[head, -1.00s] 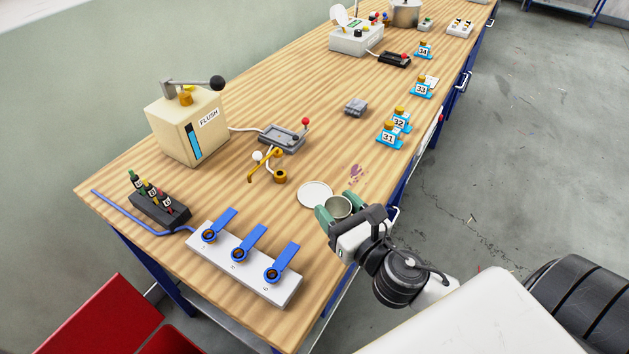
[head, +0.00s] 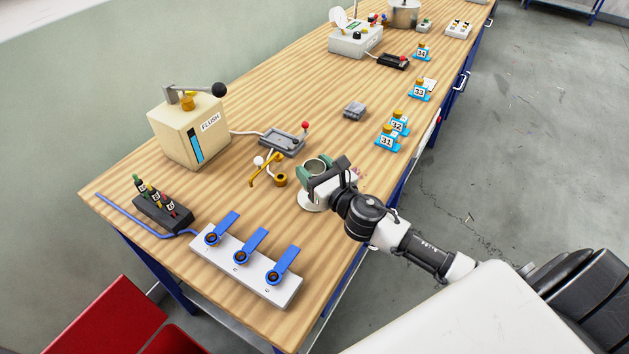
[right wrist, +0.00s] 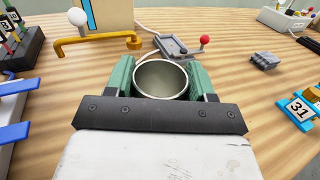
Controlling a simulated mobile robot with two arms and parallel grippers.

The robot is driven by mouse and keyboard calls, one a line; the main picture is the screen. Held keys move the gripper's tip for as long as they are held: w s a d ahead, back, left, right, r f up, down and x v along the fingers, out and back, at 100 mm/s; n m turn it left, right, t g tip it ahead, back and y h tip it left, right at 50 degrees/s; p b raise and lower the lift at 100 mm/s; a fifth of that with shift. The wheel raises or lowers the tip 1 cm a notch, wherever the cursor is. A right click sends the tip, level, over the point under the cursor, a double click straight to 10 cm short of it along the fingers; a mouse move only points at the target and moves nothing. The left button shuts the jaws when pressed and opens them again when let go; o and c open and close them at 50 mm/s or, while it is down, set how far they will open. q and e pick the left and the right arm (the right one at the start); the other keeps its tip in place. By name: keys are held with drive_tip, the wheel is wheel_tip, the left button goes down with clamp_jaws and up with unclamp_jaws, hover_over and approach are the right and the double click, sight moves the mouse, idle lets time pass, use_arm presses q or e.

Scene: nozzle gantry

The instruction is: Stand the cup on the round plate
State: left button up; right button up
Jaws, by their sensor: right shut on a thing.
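The cup (head: 315,164) is a grey-green metal cup held upright between the green fingers of my right gripper (head: 314,173). The right wrist view looks into its open, empty mouth (right wrist: 161,78), with a green finger on each side. The round white plate (head: 309,202) lies on the bench, partly covered by my right gripper in the head view. The cup shows just beyond the plate's middle in the head view; I cannot tell its height above the plate. The plate is hidden in the right wrist view. My left gripper is not in view.
A white panel with blue levers (head: 245,262) lies in front. Numbered blue stands (head: 387,140) line the right edge.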

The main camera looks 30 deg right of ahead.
drive_tip(key=shift+f+b, duration=0.65)
drive_tip(key=shift+f, duration=1.35)
drive_tip(key=shift+f, duration=0.2)
drive_tip(key=o, duration=0.9)
drive_tip(key=shift+o, duration=0.2)
drive_tip(key=shift+r, duration=0.1)
drive_tip(key=shift+s+r, duration=0.1)
drive_tip(key=s, duration=0.3)
drive_tip(key=s+d+b, duration=0.1)
drive_tip(key=s, duration=0.2)
drive_tip(key=s+b, duration=0.1)
drive_tip(key=s, duration=0.3)
drive_tip(key=shift+d, duration=0.25)
drive_tip(key=shift+s+d+b, duration=0.15)
drive_tip(key=shift+s+b, duration=0.2)
drive_tip(key=shift+s, duration=0.5)
